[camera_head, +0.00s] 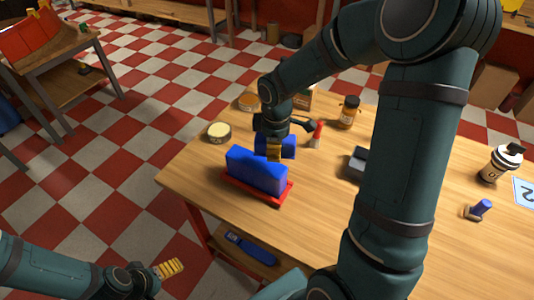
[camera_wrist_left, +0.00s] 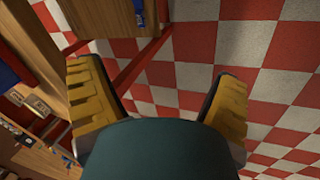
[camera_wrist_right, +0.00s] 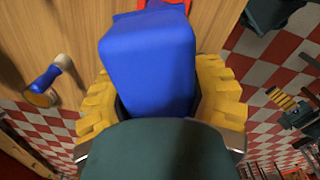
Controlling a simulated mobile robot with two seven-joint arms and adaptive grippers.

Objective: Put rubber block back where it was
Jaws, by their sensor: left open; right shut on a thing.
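The rubber block, which I take to be the blue block (camera_head: 289,147) in my right gripper (camera_head: 274,153), shows on both sides of the yellow fingers in the head view. In the right wrist view the blue block (camera_wrist_right: 150,60) fills the space between the fingers. It is held just behind a larger blue piece (camera_head: 255,170) that stands in a red tray (camera_head: 237,187) near the table's left edge. I cannot tell its exact height over the table. My left gripper (camera_head: 168,268) is open and empty, low and off the table's near left side.
A blue item (camera_head: 250,247) lies on a lower shelf. My right arm hides the table's middle.

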